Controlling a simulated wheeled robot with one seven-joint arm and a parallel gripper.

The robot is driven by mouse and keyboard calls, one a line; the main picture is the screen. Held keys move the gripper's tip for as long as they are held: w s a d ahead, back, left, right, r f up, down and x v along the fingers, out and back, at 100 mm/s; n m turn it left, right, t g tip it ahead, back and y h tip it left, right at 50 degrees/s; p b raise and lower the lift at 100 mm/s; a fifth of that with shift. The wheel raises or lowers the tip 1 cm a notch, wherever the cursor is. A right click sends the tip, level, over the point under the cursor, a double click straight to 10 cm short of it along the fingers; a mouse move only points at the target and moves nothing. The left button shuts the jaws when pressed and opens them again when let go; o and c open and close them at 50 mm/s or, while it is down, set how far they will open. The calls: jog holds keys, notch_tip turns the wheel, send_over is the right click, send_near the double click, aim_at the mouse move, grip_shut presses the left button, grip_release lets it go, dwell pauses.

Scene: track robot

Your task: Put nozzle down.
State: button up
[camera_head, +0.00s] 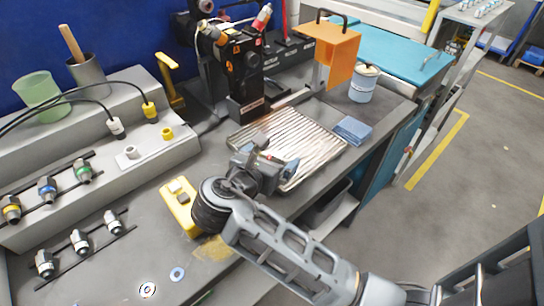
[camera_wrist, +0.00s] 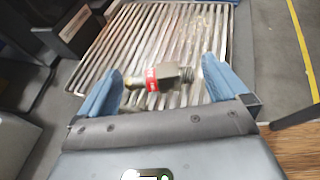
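The nozzle (camera_wrist: 172,76) is a short metal fitting with a red band and a threaded right end. In the wrist view it lies crosswise between the two blue fingers of my gripper (camera_wrist: 160,82), over a ribbed metal tray (camera_wrist: 140,30). The fingers are spread wide. A gap shows between the nozzle and the right finger; the left end is close to the left finger, and I cannot tell whether they touch. In the head view my gripper (camera_head: 266,164) is low over the near part of the tray (camera_head: 318,140), and the nozzle is mostly hidden there.
A yellow device (camera_head: 178,208) sits on the bench left of my arm. A blue block (camera_head: 353,130) lies at the tray's right. A black machine (camera_head: 243,75) and an orange box (camera_head: 328,52) stand behind. Several fittings (camera_head: 80,240) sit on racks at left.

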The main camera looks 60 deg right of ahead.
jog(key=shift+r, duration=0.1)
jog(key=w+v, duration=0.1)
jog(key=v, duration=1.1)
jog(key=shift+s, duration=0.45)
